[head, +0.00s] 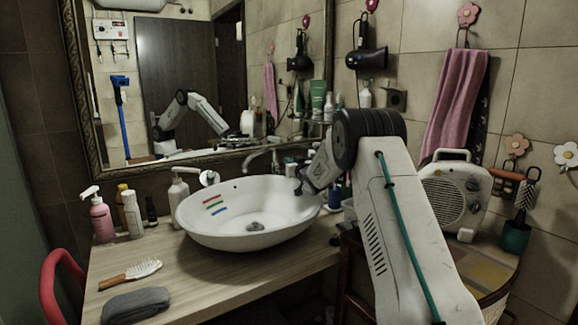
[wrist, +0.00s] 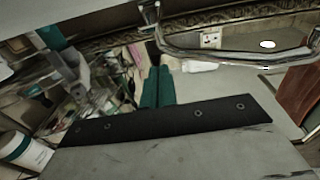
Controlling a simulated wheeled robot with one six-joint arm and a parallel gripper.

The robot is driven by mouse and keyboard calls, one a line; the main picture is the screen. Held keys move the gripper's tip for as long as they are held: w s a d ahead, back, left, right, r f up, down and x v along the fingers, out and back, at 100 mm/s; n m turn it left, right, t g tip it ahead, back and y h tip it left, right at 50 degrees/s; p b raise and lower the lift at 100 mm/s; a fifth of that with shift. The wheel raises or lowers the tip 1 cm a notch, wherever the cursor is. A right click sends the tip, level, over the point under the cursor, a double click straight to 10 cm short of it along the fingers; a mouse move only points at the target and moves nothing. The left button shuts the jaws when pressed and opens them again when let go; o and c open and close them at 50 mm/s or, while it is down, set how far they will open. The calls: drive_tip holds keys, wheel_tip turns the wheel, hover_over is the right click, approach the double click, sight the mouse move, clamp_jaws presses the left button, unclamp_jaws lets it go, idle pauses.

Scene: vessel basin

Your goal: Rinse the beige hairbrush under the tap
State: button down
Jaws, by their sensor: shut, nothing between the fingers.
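A hairbrush (head: 141,269) with a pale beige head and a wooden handle lies on the wooden counter, left of the basin and in front of the bottles. The white oval basin (head: 215,232) stands on the counter, with three coloured stripes inside. The chrome tap (head: 262,157) is behind the basin, below the mirror. My gripper is at the basin's right rim in the head view, far from the hairbrush; its fingers are hard to make out there. In the wrist view my gripper (wrist: 158,74) shows teal fingers together, with nothing between them. The hairbrush is not visible there.
A folded grey towel (head: 137,305) lies in front of the hairbrush. A pink pump bottle (head: 99,216) and several other bottles stand behind it. A red chair (head: 57,285) is at the counter's left edge. A white heater (head: 455,196) stands at the right.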

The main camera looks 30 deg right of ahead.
drive_tip(key=s+a+f+m+g, duration=0.1)
drive_tip(key=s+m+g, duration=0.25)
drive_tip(key=m, duration=1.45)
drive_tip(key=s+m+g, duration=0.3)
drive_tip(key=s+m, duration=0.2)
drive_tip(key=m, duration=1.3)
drive_tip(key=x, duration=1)
drive_tip(key=shift+w+a+r, duration=0.1)
drive_tip(key=shift+w, duration=0.05)
